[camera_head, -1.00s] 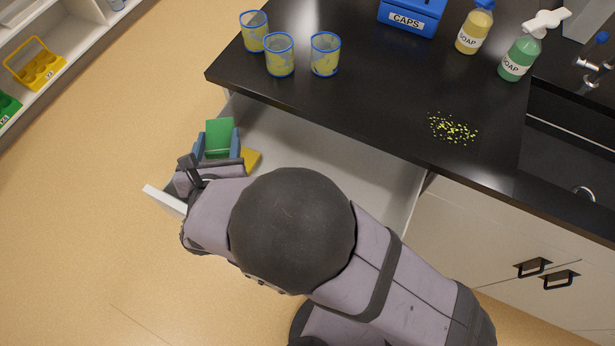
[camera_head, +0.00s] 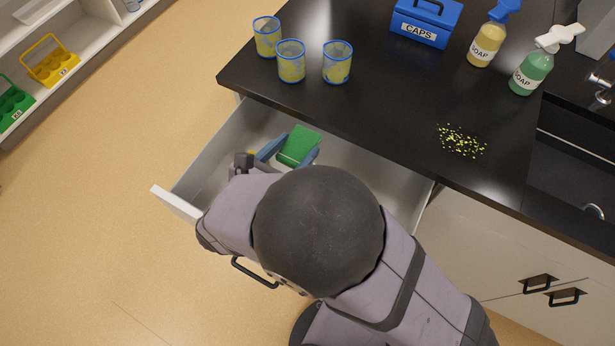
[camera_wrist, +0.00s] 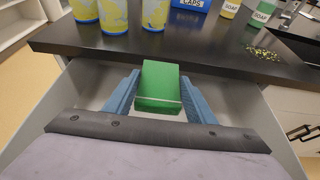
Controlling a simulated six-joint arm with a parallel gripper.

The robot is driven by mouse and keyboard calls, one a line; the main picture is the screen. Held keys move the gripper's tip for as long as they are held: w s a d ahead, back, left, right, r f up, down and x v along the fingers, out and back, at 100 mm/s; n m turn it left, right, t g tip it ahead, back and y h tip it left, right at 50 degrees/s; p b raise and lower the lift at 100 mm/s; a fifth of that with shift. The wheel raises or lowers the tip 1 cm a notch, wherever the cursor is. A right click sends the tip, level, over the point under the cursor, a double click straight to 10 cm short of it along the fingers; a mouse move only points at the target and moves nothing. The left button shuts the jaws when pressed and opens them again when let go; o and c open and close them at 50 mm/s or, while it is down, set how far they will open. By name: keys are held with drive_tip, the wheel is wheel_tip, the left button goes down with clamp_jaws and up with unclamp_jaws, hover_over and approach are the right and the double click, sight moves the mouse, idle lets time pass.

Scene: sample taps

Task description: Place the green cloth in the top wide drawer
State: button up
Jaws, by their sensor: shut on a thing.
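The green cloth (camera_head: 301,144) is a small folded block between the blue fingers of my gripper (camera_head: 292,152). My gripper is shut on it. In the wrist view the cloth (camera_wrist: 158,84) sits between the two fingers, with its far end sticking out past them. The wide drawer (camera_head: 177,204) under the counter is pulled open. The cloth and fingers are over the drawer's inside, towards the counter edge. How high the cloth is above the drawer floor I cannot tell. My arm hides much of the drawer's front and right part.
The black counter (camera_head: 390,120) overhangs the back of the drawer. On it stand three blue-rimmed cups (camera_head: 291,61), a blue CAPS box (camera_head: 425,22), two soap bottles (camera_head: 527,73) and yellow crumbs (camera_head: 461,141). A shelf with yellow and green holders (camera_head: 50,62) is at the far left.

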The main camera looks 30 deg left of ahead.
wheel_tip(320, 180, down, 9)
drive_tip(key=p, duration=0.1)
drive_tip(key=shift+f, duration=0.15)
idle(0.6)
drive_tip(key=shift+f, duration=0.1)
drive_tip(key=shift+f+b, duration=0.35)
drive_tip(key=shift+b, duration=0.05)
drive_tip(key=shift+f, duration=0.2)
drive_tip(key=o, duration=1)
drive_tip(key=shift+r, duration=0.2)
